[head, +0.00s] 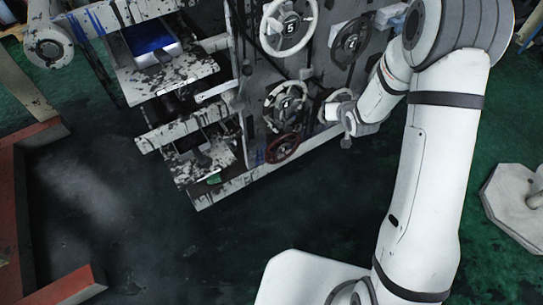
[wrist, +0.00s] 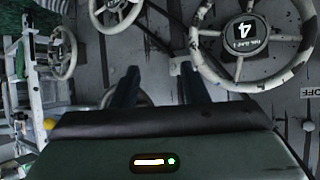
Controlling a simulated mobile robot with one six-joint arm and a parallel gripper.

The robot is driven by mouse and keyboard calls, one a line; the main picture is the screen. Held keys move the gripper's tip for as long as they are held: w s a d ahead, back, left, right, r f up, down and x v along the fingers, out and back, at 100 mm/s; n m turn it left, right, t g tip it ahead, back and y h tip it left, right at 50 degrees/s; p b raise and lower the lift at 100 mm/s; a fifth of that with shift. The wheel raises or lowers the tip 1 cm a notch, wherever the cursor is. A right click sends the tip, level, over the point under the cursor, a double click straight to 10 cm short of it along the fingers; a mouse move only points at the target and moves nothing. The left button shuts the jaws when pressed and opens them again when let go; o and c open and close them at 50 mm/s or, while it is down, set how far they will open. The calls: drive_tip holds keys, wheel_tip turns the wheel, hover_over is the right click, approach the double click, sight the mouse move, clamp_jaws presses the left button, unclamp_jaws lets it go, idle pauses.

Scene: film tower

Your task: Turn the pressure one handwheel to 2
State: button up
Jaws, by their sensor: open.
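Several handwheels are on the spattered grey panel, and I cannot read which is pressure one. In the wrist view a white, black-spattered wheel (wrist: 202,33) has a hub marked 4, with small text too blurred to read. My gripper (wrist: 158,74) is open and empty, with its two dark fingers below and left of that wheel. Part of another pale wheel rim (wrist: 106,98) shows behind the left finger. In the head view my gripper (head: 346,117) is at the panel's lower right, near a small white wheel (head: 327,99) that it partly hides. Contact cannot be told.
In the head view a white wheel marked 5 (head: 272,39), a black wheel (head: 339,47), a spattered wheel (head: 272,97) and a red wheel (head: 272,157) are close together. The dark floor (head: 230,245) in front is clear.

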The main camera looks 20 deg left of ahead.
drive_tip(key=a+f+y+b, duration=0.25)
drive_tip(key=a+f, duration=0.25)
drive_tip(key=f, duration=0.6)
drive_tip(key=n+t+y+b, duration=0.1)
drive_tip(key=y+b, duration=0.5)
drive_tip(key=y, duration=0.1)
approach(273, 156)
drive_tip(key=w+a+f, duration=0.1)
drive_tip(key=w+a, duration=0.1)
drive_tip(key=a, duration=0.1)
drive_tip(key=shift+h, duration=0.25)
drive_tip(key=b+x, duration=0.1)
drive_tip(key=x, duration=0.6)
drive_tip(key=shift+w+d+r, duration=0.1)
drive_tip(key=shift+w+d, duration=0.05)
drive_tip(key=shift+d, duration=0.05)
drive_tip(key=shift+c, duration=0.5)
clamp_jaws()
